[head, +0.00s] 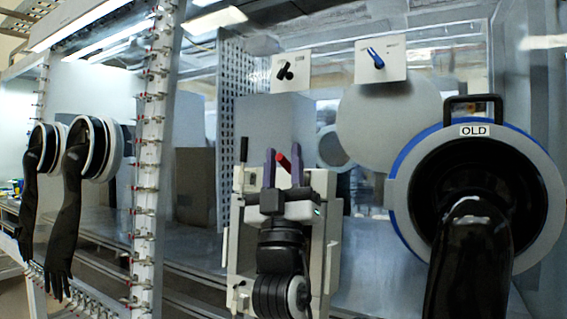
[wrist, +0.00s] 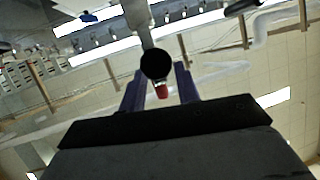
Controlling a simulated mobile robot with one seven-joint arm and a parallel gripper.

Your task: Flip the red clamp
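The red clamp (head: 283,161) shows as a short red lever between the tips of my gripper (head: 279,157) in the head view. In the wrist view the red clamp (wrist: 162,90) hangs below a round black end, between the two purple fingers of my gripper (wrist: 159,70). Gaps show on both sides of the red part, so the fingers are open around it and do not appear to grip it. My gripper and arm hide much of what lies behind and below the clamp in the head view.
A black clamp (head: 285,71) and a blue clamp (head: 376,58) sit on white plates higher up. A large round port marked OLD (head: 402,190) is at the right. Black gloves (head: 66,225) hang at the left by a bolted post (head: 150,150).

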